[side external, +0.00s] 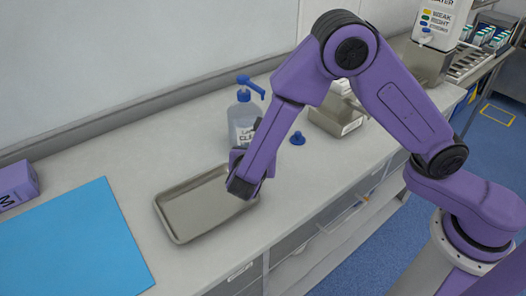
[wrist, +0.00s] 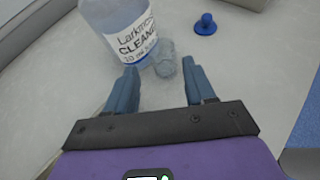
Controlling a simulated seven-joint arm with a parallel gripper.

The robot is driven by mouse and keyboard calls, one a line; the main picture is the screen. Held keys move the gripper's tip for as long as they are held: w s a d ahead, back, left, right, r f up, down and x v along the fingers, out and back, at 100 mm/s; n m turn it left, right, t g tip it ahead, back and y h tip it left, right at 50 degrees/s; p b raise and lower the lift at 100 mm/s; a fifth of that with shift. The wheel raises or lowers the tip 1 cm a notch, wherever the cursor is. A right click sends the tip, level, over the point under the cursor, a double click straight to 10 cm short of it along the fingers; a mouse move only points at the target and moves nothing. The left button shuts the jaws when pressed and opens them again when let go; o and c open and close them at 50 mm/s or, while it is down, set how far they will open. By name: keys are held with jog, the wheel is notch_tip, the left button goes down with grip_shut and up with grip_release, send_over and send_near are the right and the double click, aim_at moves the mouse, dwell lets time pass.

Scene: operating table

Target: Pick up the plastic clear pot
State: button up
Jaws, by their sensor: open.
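A small translucent grey-blue pot (wrist: 164,60) is on the counter in the wrist view, beside the base of a cleaner bottle (wrist: 118,25). It looks like the clear pot, but its outline is faint. My gripper (wrist: 160,80) is open and empty, its two blue fingers apart. The pot lies beyond the fingertips, roughly in line with the gap between them. In the side view my gripper (side external: 243,187) is over the right end of a metal tray, and I cannot make out the pot there; my arm may hide it.
The cleaner bottle with a blue pump (side external: 243,112) stands behind my arm. A blue knobbed item (side external: 298,139) is to its right. The metal tray (side external: 174,226), a blue mat (side external: 75,240) and a purple box (side external: 17,183) are to the left. Metal bins (side external: 335,122) stand behind.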

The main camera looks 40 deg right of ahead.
jog(key=shift+x, duration=2.85)
jog(key=shift+s+d, duration=0.1)
jog(key=shift+s, duration=0.05)
jog(key=c, duration=0.9)
